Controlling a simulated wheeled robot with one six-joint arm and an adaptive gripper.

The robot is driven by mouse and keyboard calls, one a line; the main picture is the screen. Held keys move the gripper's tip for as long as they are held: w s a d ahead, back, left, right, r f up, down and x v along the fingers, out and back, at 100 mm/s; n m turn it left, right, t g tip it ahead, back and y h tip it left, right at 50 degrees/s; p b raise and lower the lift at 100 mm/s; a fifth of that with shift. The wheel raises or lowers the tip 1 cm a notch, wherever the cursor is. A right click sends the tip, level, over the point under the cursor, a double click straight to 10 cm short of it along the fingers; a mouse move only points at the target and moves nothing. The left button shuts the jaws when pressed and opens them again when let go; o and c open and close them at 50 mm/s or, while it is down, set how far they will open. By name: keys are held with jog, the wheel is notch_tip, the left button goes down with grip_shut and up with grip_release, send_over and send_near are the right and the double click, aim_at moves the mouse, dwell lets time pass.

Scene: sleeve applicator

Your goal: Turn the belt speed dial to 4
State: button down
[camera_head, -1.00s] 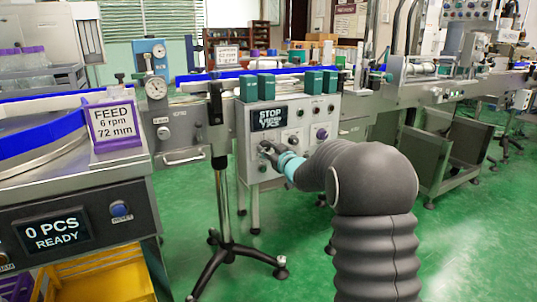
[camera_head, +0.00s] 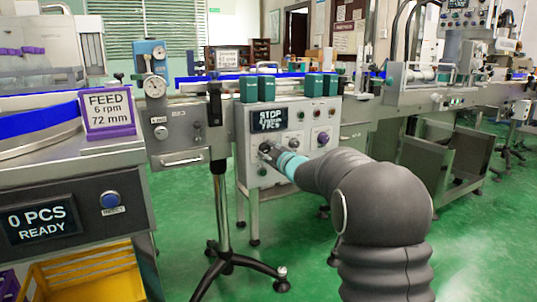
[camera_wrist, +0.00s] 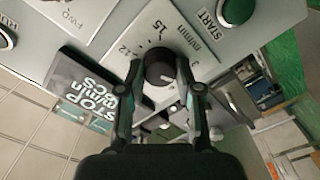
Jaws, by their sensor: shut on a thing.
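The belt speed dial (camera_wrist: 157,64) is a dark round knob on a pale plate marked m/min, with 12, 15 and 3 readable around it. My gripper (camera_wrist: 158,72) is shut on the dial, one finger on each side. A light pointer mark shows on the knob, partly between the fingers; the number it points at is hidden. In the head view my gripper (camera_head: 266,149) is at the left of the control panel (camera_head: 258,180) and covers the dial.
A green START button (camera_wrist: 236,10) and an FWD plate (camera_wrist: 75,15) flank the dial. A tripod stand (camera_head: 220,230) stands in front of the machine.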

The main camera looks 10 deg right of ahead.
dwell(0.4)
jog(key=c, duration=0.8)
grip_release()
jog(key=shift+o, duration=0.2)
jog(key=v, duration=1.2)
